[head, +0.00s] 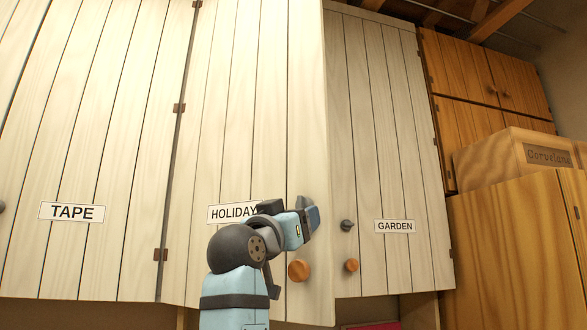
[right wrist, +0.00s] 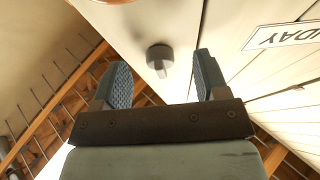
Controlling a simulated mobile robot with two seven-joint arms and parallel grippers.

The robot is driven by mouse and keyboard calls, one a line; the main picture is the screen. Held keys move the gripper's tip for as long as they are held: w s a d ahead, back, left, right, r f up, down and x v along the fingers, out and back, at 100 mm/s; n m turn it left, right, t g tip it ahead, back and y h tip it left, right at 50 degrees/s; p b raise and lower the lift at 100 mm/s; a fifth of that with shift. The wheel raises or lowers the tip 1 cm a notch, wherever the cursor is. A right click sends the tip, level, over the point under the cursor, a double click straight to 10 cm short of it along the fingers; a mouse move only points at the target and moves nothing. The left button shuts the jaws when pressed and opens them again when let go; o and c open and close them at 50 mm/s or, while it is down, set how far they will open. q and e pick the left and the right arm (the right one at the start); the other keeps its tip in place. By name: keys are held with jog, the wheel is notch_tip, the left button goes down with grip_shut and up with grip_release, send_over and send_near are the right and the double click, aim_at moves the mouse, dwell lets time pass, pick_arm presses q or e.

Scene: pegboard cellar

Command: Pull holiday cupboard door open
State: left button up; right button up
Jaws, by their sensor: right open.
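The holiday cupboard door (head: 235,130) is pale planked wood with a HOLIDAY label (head: 232,212), partly covered by my right arm. Its free right edge stands out in front of the garden door, so it looks partly open. A round orange knob (head: 299,271) is low on it. A grey knob (right wrist: 160,57) on this door shows in the right wrist view; in the head view my gripper hides it. My right gripper (head: 308,218) is open in front of the door. In the right wrist view the grey knob lies between the fingertips (right wrist: 160,68), touching neither. My left gripper is not in view.
The tape door (head: 70,130) is at left, the garden door (head: 375,130) at right with a dark knob (head: 348,225) and an orange knob (head: 351,265). Further right are orange wooden cupboards (head: 480,75) and a crate (head: 500,155) on a wooden cabinet (head: 515,240).

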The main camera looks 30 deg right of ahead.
send_near(305, 161)
jog(key=x, duration=0.5)
jog(key=shift+c, duration=0.4)
